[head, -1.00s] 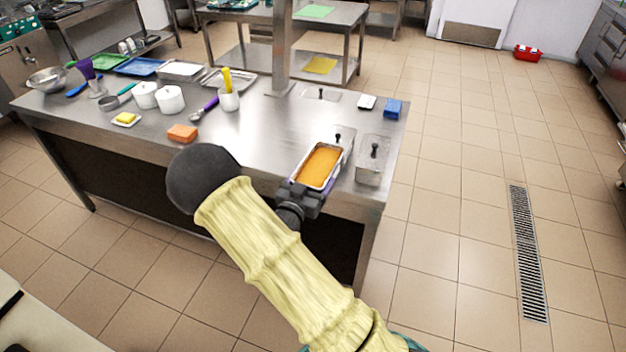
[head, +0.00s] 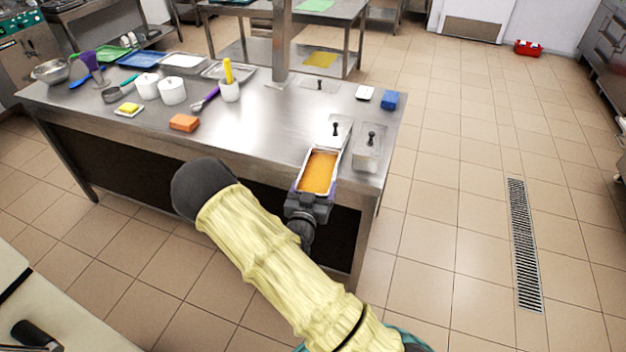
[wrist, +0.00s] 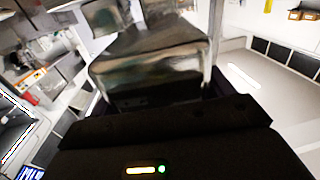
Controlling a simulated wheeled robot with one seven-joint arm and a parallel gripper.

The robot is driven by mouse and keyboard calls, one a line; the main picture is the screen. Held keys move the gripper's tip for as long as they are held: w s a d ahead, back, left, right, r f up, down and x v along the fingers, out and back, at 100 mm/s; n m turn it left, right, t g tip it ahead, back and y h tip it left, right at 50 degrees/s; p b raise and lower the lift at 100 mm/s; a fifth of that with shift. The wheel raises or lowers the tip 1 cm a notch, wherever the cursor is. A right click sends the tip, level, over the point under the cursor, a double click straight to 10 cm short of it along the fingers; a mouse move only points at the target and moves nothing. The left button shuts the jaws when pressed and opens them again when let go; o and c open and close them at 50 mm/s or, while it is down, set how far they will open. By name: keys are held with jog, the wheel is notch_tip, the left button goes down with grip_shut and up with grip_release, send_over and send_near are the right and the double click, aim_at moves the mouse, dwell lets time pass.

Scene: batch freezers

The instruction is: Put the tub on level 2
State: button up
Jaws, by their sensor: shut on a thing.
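The tub (head: 318,173) is a rectangular metal pan filled with something orange, at the front edge of the steel table in the head view. My gripper (head: 309,197) is shut on the near end of the tub. In the wrist view, the tub's shiny metal wall (wrist: 150,70) stands just beyond the dark gripper body (wrist: 165,135). The fingertips are mostly hidden there. I cannot tell whether the tub touches the table. No shelf marked level 2 can be made out.
Two lidded steel containers, one at the back (head: 336,131) and one at the right (head: 368,154), are close to the tub. An orange block (head: 184,123), white pots (head: 172,91) and utensils stand farther left on the table (head: 262,125).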

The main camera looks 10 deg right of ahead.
jog(key=s+f+n+t+y, duration=0.2)
jog(key=s+f+n+y, duration=0.2)
jog(key=f+y, duration=0.4)
notch_tip(320, 180, down, 3)
jog(key=shift+s+a+n, duration=0.15)
jog(key=shift+a+n, duration=0.15)
jog(key=shift+n, duration=0.5)
